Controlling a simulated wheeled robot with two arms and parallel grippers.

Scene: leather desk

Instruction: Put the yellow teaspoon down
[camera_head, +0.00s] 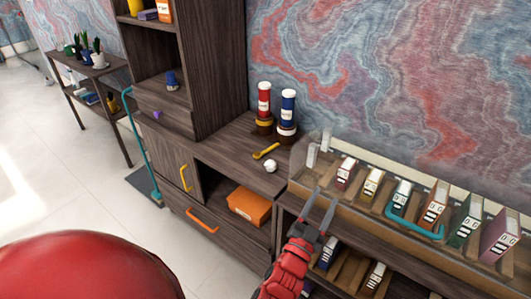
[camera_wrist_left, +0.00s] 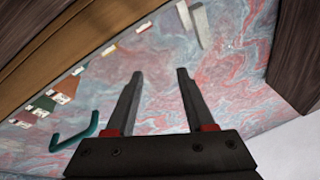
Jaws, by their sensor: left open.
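The yellow teaspoon (camera_head: 266,151) lies on the dark wooden cabinet top, beside a small white ball-like item (camera_head: 271,166). My left gripper (camera_head: 322,212) is open with nothing between its fingers, in front of the file rack and to the lower right of the teaspoon, apart from it. In the left wrist view the same gripper (camera_wrist_left: 160,98) shows two spread grey fingers with empty space between them. The teaspoon does not show in the left wrist view. My right gripper is not in either view.
A red jar (camera_head: 264,101) and a blue jar (camera_head: 287,107) stand behind the teaspoon. A wooden rack (camera_head: 306,183) with several labelled boxes and a teal handle (camera_head: 412,228) stands at the right. An orange box (camera_head: 249,205) sits in the open shelf below.

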